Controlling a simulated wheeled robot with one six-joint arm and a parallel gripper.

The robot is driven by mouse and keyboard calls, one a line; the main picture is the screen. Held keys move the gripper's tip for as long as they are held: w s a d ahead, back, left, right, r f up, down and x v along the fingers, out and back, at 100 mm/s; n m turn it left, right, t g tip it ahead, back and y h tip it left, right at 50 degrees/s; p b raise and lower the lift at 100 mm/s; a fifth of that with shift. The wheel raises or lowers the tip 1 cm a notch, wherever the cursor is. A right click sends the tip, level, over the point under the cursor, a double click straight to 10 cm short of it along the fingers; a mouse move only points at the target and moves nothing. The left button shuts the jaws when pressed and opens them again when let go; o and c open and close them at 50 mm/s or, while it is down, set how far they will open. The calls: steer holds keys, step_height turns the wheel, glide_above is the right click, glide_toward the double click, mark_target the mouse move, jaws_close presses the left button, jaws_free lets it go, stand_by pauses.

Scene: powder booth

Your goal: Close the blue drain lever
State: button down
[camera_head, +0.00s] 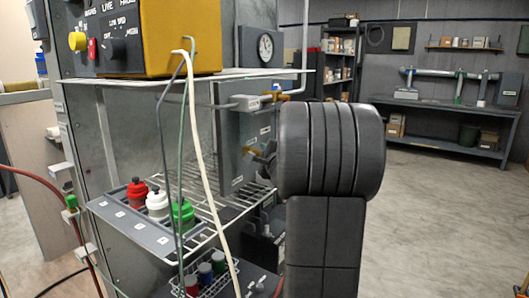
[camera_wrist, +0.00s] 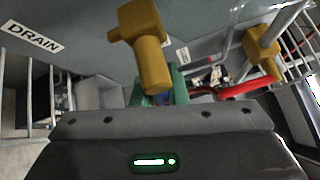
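A DRAIN label (camera_wrist: 32,37) is on the grey panel at the left of the wrist view. A brass valve body (camera_wrist: 145,45) sticks out from that panel, just beyond my gripper's dark housing (camera_wrist: 165,145). Dark parts of my gripper (camera_head: 264,157) show beside a grey panel (camera_head: 236,145), near brass. My arm hides most of this area, and the fingertips are not clear.
A second brass valve (camera_wrist: 262,50) with a red lever (camera_wrist: 248,88) is at the right of the wrist view. A wire shelf (camera_head: 215,215) and red, white and green bottles (camera_head: 157,202) stand left of my arm. Hoses (camera_head: 200,130) hang in front.

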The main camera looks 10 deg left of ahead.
steer(key=shift+f+b, duration=0.25)
steer(key=shift+b, duration=0.7)
steer(key=shift+n+t+b, duration=0.3)
steer(key=shift+b, duration=0.8)
steer(key=b, duration=0.3)
steer(key=shift+r+n+y, duration=0.25)
steer(key=shift+n+y, duration=0.15)
steer(key=shift+r+b, duration=0.15)
steer(key=shift+b, duration=1)
steer(key=shift+r+n+t+b, duration=0.1)
steer(key=shift+n+t+b, duration=0.2)
steer(key=shift+b, duration=0.1)
steer(key=shift+r+b, duration=0.25)
steer(key=shift+b, duration=0.2)
steer(key=shift+r, duration=0.1)
steer(key=c, duration=1.5)
jaws_free()
